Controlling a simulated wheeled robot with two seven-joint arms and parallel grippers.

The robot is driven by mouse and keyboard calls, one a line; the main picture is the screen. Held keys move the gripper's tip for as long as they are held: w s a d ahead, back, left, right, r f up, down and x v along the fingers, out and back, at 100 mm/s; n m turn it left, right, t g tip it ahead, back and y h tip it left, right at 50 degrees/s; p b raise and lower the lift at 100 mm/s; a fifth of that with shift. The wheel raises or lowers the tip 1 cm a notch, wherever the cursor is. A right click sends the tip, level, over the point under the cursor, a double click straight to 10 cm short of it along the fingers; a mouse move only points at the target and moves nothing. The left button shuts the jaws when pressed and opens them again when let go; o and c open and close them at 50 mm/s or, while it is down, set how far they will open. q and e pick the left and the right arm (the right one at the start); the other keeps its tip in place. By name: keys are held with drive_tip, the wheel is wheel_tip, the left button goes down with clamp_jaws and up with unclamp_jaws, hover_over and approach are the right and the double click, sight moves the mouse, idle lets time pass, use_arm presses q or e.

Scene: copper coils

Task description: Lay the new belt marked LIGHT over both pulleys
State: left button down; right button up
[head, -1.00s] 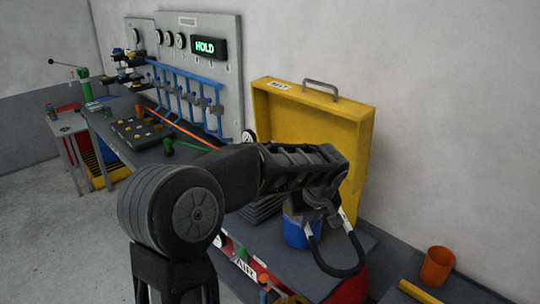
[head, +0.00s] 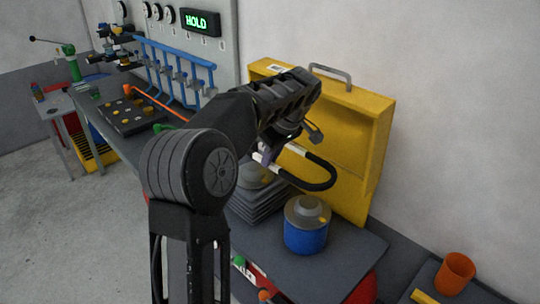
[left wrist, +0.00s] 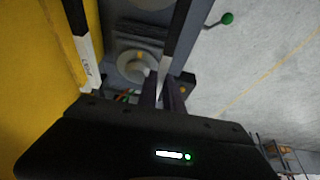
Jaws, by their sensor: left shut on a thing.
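My left gripper (head: 272,152) is shut on a black belt (head: 322,178) with white bands, whose loop hangs out to the right in the air before the yellow guard. In the left wrist view the fingers (left wrist: 164,92) pinch it, and a white label (left wrist: 87,68) shows on one strand; its print is too small to read. A grey round pulley (head: 307,209) with a yellow mark tops a blue cylinder (head: 305,238). A second grey round part (head: 252,178), likely the other pulley, sits on a dark ribbed block, partly hidden by my arm. The belt is clear of the blue cylinder's pulley.
An open yellow guard (head: 345,140) with a handle stands behind the pulleys against the wall. An orange cup (head: 454,273) stands at the lower right. A blue rack (head: 175,65) and a panel reading HOLD (head: 200,22) are at the back left. The dark bench (head: 345,250) is bare right of the blue cylinder.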

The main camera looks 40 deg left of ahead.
sight(272, 169)
use_arm(q)
drive_tip(key=shift+f+b, duration=1.6)
drive_tip(key=shift+f, duration=1.15)
